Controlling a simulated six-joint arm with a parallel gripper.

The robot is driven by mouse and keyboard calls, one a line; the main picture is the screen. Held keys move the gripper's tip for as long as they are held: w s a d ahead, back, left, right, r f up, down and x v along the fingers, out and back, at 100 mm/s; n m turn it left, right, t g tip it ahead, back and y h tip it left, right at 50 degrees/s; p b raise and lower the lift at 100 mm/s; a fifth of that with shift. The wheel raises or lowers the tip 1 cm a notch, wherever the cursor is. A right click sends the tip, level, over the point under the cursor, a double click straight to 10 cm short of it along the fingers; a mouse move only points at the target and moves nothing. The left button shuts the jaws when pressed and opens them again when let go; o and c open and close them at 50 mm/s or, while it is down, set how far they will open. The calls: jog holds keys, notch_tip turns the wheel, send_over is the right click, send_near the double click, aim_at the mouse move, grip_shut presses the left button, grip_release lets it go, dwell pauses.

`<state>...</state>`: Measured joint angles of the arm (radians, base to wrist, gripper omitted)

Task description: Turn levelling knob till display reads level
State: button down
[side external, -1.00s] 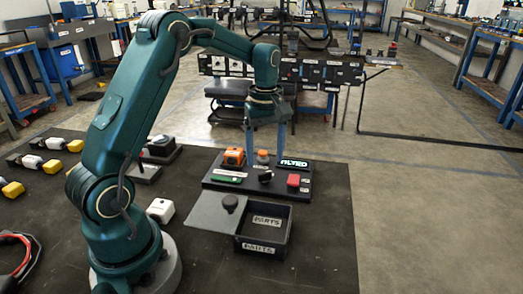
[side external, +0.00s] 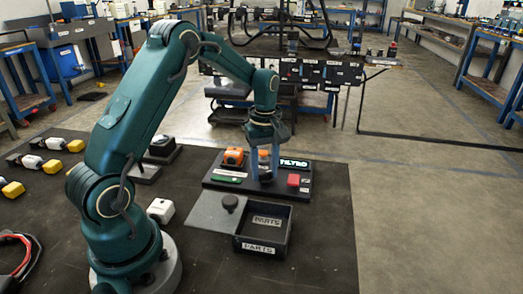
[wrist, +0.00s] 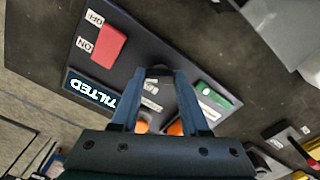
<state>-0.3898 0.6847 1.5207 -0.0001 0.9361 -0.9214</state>
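The control panel (side external: 222,186) lies on the dark bench. A black knob (wrist: 158,71) sits between the fingertips of my gripper (wrist: 159,76). In the side view my gripper (side external: 265,176) points down at the panel and its fingers hide the knob. The fingers are apart, one on each side of the knob; a firm grip on it is not visible.
Beside the knob are a red ON/OFF switch (wrist: 96,43), a green part (wrist: 212,89) and an orange part (side external: 233,156). The bench right of the box is clear.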

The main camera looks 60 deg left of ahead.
aim_at(265, 172)
jog(key=shift+m, duration=3.1)
jog(key=shift+c, duration=2)
grip_release()
jog(key=shift+r, duration=2.65)
